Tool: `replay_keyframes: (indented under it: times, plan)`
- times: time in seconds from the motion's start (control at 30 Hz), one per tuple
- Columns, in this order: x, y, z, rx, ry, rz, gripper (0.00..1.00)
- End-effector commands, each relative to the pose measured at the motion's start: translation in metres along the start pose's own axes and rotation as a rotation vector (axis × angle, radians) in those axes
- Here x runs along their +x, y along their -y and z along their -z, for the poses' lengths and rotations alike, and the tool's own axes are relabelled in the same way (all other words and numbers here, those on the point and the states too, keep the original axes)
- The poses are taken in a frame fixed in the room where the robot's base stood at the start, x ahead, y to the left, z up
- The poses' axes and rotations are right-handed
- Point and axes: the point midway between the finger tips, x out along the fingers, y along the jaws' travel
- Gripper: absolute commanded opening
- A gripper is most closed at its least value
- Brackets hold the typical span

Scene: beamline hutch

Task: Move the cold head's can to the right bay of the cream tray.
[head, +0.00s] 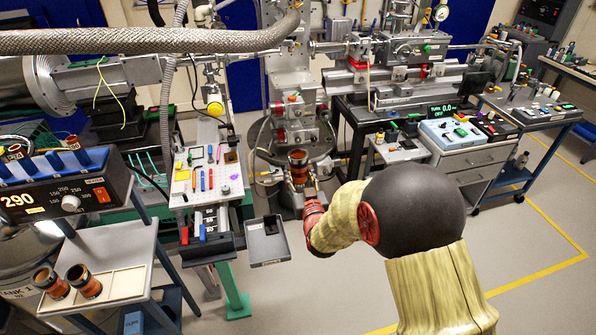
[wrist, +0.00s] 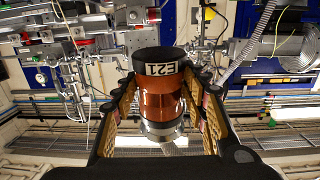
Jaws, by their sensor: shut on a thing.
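The cold head's can (head: 298,158) is copper-brown with a dark top band, upright at the centre of the head view. In the wrist view the can (wrist: 165,92) shows a white label reading E21. My gripper (head: 300,181) is shut on it, one finger on each side; the fingers also show in the wrist view (wrist: 168,105). A silver round part sits directly below the can; I cannot tell whether they are apart. The cream tray (head: 122,284) is at the lower left. Two similar cans (head: 50,283) (head: 84,281) stand in its left and middle parts; its right part is empty.
A heater box reading 290 (head: 70,190) stands behind the cream tray, with another copper can (head: 15,153) beyond it. A pegboard-like bench (head: 208,180) and an open grey bin (head: 268,243) lie between my gripper and the tray. A braided hose (head: 150,41) crosses overhead.

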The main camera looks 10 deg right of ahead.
Motion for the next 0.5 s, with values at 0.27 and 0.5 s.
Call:
replay_keyframes:
  times: [0.27,0.5]
  plan:
    - [-0.015,-0.001,0.0,0.0,-0.002,0.0,0.0]
    - [-0.028,-0.001,-0.001,0.0,-0.001,0.0,0.0]
